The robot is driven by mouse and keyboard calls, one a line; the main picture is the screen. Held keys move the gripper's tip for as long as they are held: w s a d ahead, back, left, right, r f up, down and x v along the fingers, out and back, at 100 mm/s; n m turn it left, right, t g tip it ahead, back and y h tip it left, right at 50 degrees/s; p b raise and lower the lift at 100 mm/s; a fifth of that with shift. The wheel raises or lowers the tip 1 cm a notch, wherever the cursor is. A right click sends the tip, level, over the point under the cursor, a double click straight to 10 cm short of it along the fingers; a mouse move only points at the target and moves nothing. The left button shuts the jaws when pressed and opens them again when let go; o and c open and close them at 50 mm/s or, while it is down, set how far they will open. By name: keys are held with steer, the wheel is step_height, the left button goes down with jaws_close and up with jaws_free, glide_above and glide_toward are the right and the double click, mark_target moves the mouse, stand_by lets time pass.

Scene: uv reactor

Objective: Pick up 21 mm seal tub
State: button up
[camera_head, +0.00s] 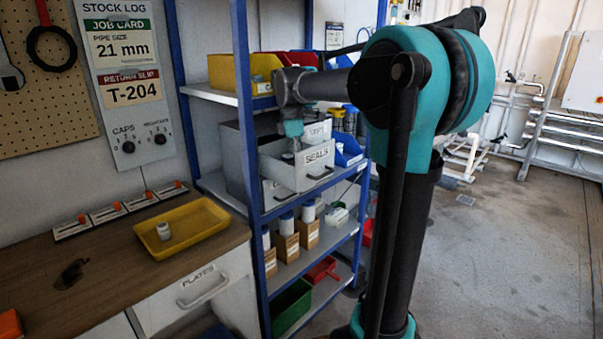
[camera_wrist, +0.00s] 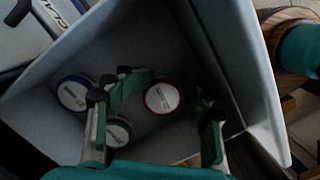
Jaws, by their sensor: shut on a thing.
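In the head view my gripper (camera_head: 293,130) reaches down into the open grey drawer labelled SEALS (camera_head: 292,175) on the blue-framed rack. The wrist view looks into this drawer (camera_wrist: 240,60). A white-lidded tub with a red rim (camera_wrist: 162,97) lies between the fingers of my gripper (camera_wrist: 168,92), which are shut on it. A blue-rimmed tub (camera_wrist: 73,94) is left of the left finger. A green-rimmed tub (camera_wrist: 117,132) is partly hidden by that finger. The sizes on the lids are too small to read.
A job card (camera_head: 120,45) on the wall reads pipe size 21 mm. A yellow tray (camera_head: 205,218) on the wooden bench holds a small white tub (camera_head: 164,231). Drawer walls stand close around my gripper. Yellow and red bins (camera_head: 232,72) sit on the shelf above.

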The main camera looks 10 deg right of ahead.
steer(key=shift+c, duration=1)
steer(key=shift+r, duration=0.35)
jaws_close()
step_height(320, 180, up, 19)
steer(key=shift+r, duration=0.15)
steer(key=o, duration=1.4)
jaws_free()
steer(key=shift+r, duration=0.1)
steer(key=r, duration=0.3)
steer(key=a+r, duration=0.1)
steer(key=r, duration=0.7)
steer(key=shift+w+a, duration=0.2)
steer(key=shift+a, duration=0.15)
steer(key=shift+r, duration=0.2)
steer(key=shift+c, duration=0.2)
steer(key=c, duration=0.3)
